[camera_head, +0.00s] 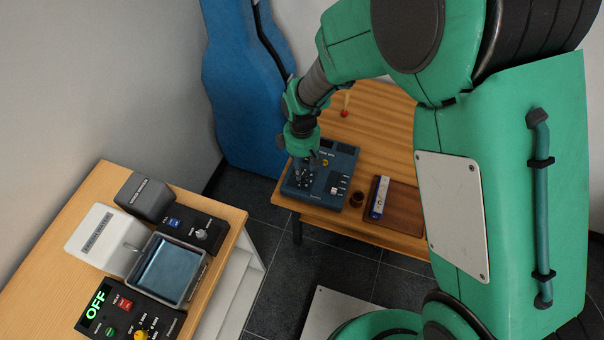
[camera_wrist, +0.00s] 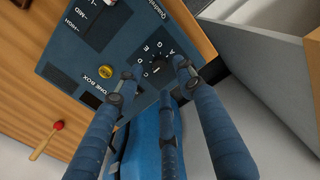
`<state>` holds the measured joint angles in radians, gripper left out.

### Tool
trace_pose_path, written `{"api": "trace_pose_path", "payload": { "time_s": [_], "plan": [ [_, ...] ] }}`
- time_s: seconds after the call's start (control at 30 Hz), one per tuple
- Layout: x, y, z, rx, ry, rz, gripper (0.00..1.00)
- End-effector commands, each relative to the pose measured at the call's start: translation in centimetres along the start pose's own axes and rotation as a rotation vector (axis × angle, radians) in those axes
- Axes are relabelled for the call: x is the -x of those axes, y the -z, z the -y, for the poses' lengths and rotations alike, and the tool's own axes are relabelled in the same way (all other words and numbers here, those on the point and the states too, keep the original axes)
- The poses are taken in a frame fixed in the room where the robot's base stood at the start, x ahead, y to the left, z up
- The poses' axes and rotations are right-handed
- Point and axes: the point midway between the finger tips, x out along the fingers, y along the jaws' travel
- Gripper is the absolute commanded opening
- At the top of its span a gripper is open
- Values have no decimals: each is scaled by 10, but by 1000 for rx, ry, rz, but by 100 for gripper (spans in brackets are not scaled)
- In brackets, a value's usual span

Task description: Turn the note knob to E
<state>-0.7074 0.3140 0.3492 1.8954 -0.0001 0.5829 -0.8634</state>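The note knob (camera_wrist: 158,66) is small and dark. It sits on a blue-grey tone box (camera_head: 340,160), with letters including C, D, E, G and A around it. The tone box also fills the upper middle of the wrist view (camera_wrist: 85,55). In the wrist view my gripper (camera_wrist: 156,74) has blue fingers standing apart on either side of the knob, with another finger below it. Contact with the knob cannot be told. In the head view my gripper (camera_head: 304,177) is over the box's left part and hides the knob. The pointer's exact direction is unclear.
A yellow button (camera_wrist: 105,72) and a slider switch sit on the same box. A red-tipped mallet (camera_head: 345,112) lies behind. A blue instrument case (camera_head: 240,90) stands beyond.

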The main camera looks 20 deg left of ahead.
Motion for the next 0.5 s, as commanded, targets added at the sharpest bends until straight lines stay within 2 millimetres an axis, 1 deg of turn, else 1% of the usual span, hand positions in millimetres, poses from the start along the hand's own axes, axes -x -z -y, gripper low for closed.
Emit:
{"api": "trace_pose_path", "payload": {
  "time_s": [0.03,0.2,0.33,0.5],
  "plan": [
    [-10,-1,1,0,2,2,38],
    [-30,0,0,0,2,1,38],
    [-39,0,0,0,0,0,38],
    [-44,0,0,0,0,0,38]
  ]
}}
